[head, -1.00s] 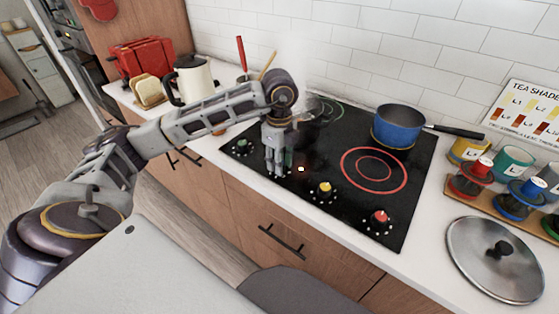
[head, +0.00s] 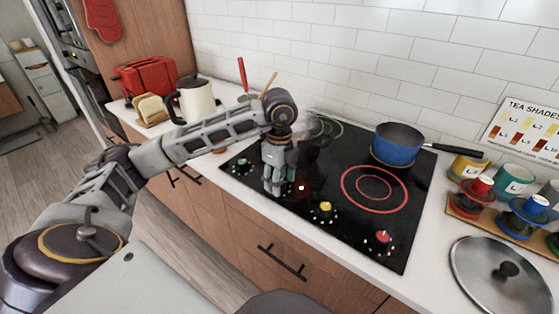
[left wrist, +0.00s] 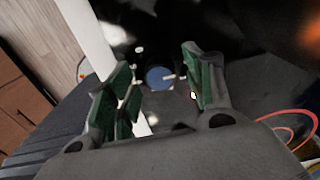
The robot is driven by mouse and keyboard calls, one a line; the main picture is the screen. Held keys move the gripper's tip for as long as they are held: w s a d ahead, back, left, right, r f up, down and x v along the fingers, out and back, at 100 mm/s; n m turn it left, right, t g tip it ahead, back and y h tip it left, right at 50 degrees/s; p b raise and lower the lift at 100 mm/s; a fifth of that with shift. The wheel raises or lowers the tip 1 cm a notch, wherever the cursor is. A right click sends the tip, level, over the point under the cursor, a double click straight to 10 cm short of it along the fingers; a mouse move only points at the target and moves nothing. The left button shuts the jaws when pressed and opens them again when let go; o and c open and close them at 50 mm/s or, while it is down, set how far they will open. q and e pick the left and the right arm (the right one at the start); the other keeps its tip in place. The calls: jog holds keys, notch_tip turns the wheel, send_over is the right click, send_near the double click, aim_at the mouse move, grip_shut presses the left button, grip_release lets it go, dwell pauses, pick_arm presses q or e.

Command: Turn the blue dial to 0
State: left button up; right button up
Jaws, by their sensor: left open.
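The blue dial (left wrist: 160,77) shows in the left wrist view as a round knob with a white pointer mark towards the right of the picture. Small white marks lie around it on the black cooktop (head: 405,215). In the head view my left gripper (head: 275,190) points down at the cooktop's front edge and hides the blue dial. My right gripper is not in view.
Along the same edge are a green dial (head: 243,163) to the left, and a yellow dial (head: 325,207) and red dial (head: 383,237) to the right. A blue pot (head: 398,147) stands at the back right. A kettle (head: 195,100) stands left of the cooktop.

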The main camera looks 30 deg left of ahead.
pick_arm(q)
notch_tip(320, 180, up, 12)
jog(key=shift+f, duration=0.25)
dwell(0.8)
dwell(0.8)
